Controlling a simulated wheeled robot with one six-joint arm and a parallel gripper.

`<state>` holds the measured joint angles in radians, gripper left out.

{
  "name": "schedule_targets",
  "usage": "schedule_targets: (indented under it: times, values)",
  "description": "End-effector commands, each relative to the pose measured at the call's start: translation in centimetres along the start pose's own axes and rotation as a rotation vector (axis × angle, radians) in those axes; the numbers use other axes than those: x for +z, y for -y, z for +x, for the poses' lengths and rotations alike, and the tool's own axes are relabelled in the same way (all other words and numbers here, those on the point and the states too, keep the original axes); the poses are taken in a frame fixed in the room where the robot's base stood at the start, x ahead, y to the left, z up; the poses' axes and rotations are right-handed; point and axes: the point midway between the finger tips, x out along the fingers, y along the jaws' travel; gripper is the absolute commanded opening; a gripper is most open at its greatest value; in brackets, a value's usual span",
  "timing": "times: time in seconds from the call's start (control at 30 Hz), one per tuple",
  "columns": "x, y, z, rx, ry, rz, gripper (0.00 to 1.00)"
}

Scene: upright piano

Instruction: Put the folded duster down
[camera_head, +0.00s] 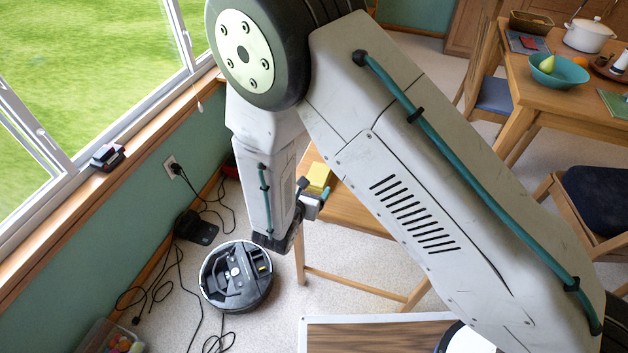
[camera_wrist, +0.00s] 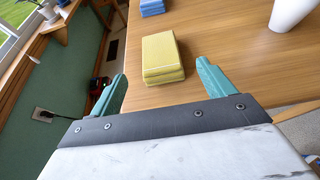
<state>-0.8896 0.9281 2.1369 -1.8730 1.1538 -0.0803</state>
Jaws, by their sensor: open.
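The folded duster (camera_wrist: 162,52) is a yellow, layered block lying flat on a wooden table (camera_wrist: 225,45) near its left edge in the wrist view. My gripper (camera_wrist: 160,70) is open, with its two green fingers on either side of the duster's near end. In the head view the duster (camera_head: 318,176) shows as a small yellow patch on the table top, just beyond my gripper (camera_head: 312,197). My arm hides much of the table there.
A blue folded item (camera_wrist: 152,8) and a white vessel (camera_wrist: 291,13) stand farther back on the table. On the floor are a round robot vacuum (camera_head: 236,277), its dock (camera_head: 196,227) and loose cables. A dining table (camera_head: 545,95) with chairs stands at the right.

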Motion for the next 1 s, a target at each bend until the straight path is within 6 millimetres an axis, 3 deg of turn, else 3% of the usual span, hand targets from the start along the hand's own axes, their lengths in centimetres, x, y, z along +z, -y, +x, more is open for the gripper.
schedule_targets:
  times: [0.1,0.23,0.6,0.67,0.77,0.9,1.0]
  values:
    - [0.0,-0.1,-2.0,0.002,0.0,-0.001,0.81]
    - [0.0,-0.1,-3.1,0.001,0.001,0.001,0.81]
    - [0.8,0.3,-3.3,-0.016,0.003,0.02,0.81]
    - [2.3,1.0,-3.1,-0.051,0.008,0.06,0.81]
    - [6.7,3.4,-2.6,-0.155,0.021,0.182,0.81]
    - [14.2,9.4,-2.6,-0.372,0.04,0.436,0.81]
    - [18.5,14.3,-3.5,-0.532,0.046,0.626,0.81]
